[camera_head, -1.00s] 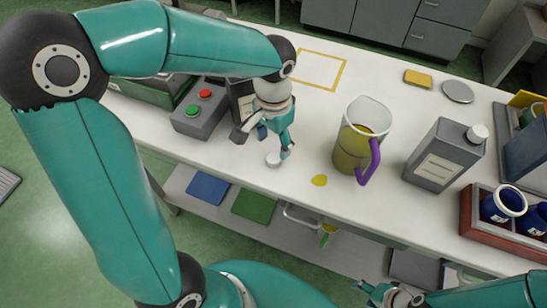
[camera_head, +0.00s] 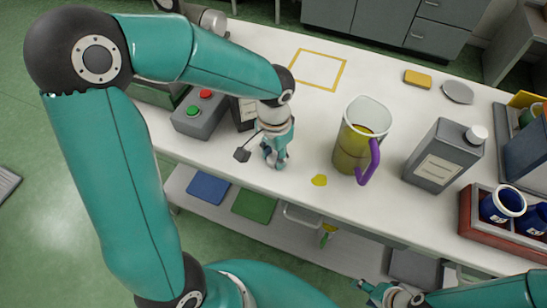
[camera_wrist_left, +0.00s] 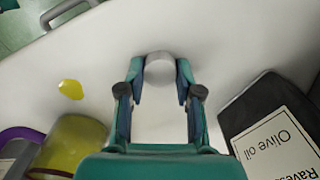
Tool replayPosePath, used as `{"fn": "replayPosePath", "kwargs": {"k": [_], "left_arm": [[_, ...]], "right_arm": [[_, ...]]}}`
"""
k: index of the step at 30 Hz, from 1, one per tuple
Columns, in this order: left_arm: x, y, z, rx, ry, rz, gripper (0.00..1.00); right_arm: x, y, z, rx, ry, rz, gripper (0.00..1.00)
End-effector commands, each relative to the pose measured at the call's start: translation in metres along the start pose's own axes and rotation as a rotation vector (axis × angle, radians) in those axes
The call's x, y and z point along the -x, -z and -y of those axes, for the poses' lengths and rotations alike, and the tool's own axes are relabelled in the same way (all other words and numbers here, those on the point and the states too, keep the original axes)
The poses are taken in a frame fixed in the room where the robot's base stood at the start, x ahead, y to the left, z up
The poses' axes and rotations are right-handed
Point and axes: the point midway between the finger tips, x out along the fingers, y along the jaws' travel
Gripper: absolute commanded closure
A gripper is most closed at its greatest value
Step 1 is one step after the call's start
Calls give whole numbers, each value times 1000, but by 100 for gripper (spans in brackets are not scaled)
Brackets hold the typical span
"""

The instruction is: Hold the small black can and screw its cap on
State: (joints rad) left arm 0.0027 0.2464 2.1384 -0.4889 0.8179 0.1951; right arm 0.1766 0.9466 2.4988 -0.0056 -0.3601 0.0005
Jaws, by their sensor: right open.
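The small black can (camera_head: 240,113) stands on the bench behind my left wrist, which hides much of it in the head view. In the left wrist view its dark body and "Olive oil" label (camera_wrist_left: 275,145) show at right. The pale round cap (camera_wrist_left: 160,68) lies on the bench, apart from the can. My left gripper (camera_head: 272,163) points down at the bench. Its fingertips (camera_wrist_left: 160,72) are on either side of the cap, very close to it; I cannot tell if they grip it. My right gripper (camera_head: 378,294) is open and empty at the bottom, off the bench front.
A jug with a purple handle (camera_head: 372,163) and a large grey can (camera_head: 438,157) stand to the right. A yellow spill (camera_head: 319,180) lies near the front edge. A button box (camera_head: 199,115) is at left. A red crate (camera_head: 482,222) is at far right.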

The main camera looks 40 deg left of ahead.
Motion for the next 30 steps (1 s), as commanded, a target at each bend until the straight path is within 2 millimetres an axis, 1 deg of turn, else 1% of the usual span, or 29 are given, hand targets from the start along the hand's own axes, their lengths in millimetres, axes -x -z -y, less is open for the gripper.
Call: {"fn": "replayPosePath", "kwargs": {"k": [13, 19, 23, 26, 29, 30], "left_arm": [[2, 0, 0, -1, 0, 0, 80], [13, 1, 0, -2, 2, -3, 80], [31, 1, 0, 0, 1, -5, 80], [51, 2, 0, -2, 2, -7, 80], [78, 2, 0, -1, 1, -10, 80], [89, 2, 0, -2, 1, -9, 80]], "right_arm": [[0, 0, 0, 0, 0, 0, 41], [1, 0, 0, 0, 0, 0, 41], [2, 0, 1, 0, 0, 0, 41], [3, 0, 1, 0, 0, 0, 41], [4, 0, 1, 0, 0, 0, 41], [4, 0, 2, 0, 0, 0, 41]]}}
